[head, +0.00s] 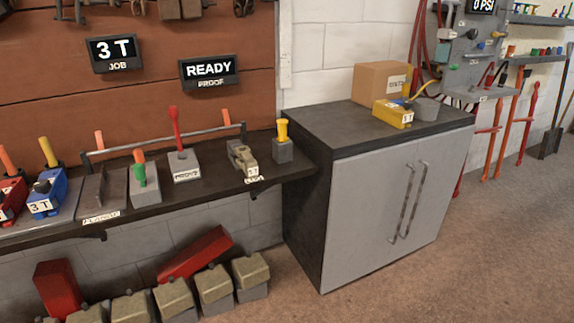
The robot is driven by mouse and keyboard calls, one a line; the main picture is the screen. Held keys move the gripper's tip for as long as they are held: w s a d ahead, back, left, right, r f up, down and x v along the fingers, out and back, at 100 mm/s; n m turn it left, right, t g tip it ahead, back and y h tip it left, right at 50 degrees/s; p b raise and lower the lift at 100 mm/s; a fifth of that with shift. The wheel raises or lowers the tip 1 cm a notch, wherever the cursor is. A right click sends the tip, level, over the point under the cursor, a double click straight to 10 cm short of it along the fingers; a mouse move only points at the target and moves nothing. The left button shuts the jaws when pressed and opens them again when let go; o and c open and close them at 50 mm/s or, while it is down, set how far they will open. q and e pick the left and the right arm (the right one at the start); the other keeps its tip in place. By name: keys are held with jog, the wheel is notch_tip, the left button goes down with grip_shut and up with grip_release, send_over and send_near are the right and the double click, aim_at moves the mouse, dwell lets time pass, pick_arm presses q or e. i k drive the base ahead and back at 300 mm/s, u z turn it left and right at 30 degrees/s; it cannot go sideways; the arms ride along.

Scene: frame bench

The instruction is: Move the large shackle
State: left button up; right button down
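I cannot tell for sure which thing is the large shackle. A blue block marked 3 T (46,194) sits toward the left of the dark bench shelf (222,190), with a dark rounded part on top. A red block (12,199) is beside it at the left edge, partly cut off. A tan metal piece (241,156) lies near the shelf's right end, behind a small label. A yellow block (393,114) with a label stands on the grey cabinet. Neither of my grippers is in view.
A grey cabinet (385,200) with two handles adjoins the shelf; a cardboard box (381,82) and grey cup (426,109) stand on it. Screens reading 3 T (113,50) and READY (209,70) hang above. Several lidded boxes (214,285) sit below. Floor at right is clear.

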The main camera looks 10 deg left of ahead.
aim_at(246, 163)
jog(key=u, duration=0.45)
jog(key=i, duration=1.05)
jog(key=u, duration=0.7)
